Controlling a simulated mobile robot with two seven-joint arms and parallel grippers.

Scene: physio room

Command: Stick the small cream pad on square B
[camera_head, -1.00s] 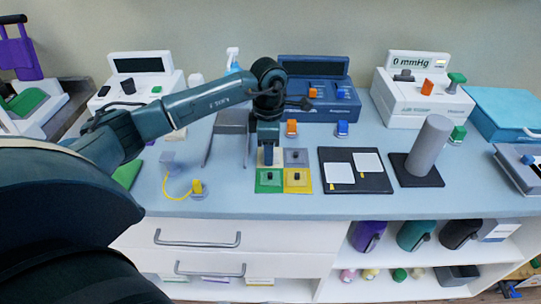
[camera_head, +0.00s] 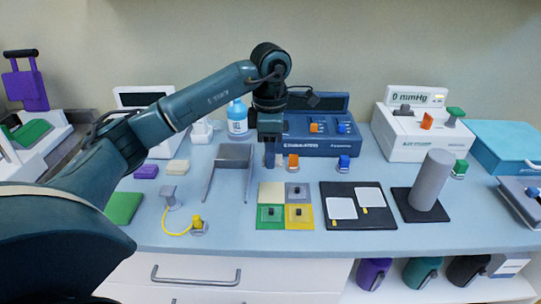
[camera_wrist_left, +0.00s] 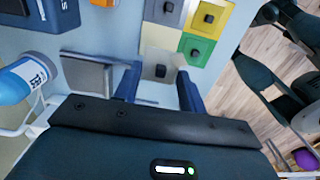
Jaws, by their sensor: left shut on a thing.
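My left gripper (camera_head: 270,162) hangs above the worktop, behind the four-square mat. In the left wrist view its fingers (camera_wrist_left: 158,82) are shut on the small cream pad (camera_wrist_left: 158,62), which has a dark knob. The pad is hard to make out in the head view. The mat has a bare cream square (camera_head: 271,192) and grey (camera_head: 293,188), green (camera_head: 264,223) and yellow (camera_head: 305,222) squares with dark knobs. A black board (camera_head: 375,216) to the right carries two white squares, left (camera_head: 342,208) and right (camera_head: 371,196). I cannot read which is B. My right gripper is out of view.
A grey cylinder (camera_head: 431,178) stands on a dark base right of the board. Orange (camera_head: 292,163) and blue (camera_head: 344,163) knobs stand behind the mat, before a blue box (camera_head: 321,138). A grey stand (camera_head: 234,152) is left. Bare worktop lies before the board.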

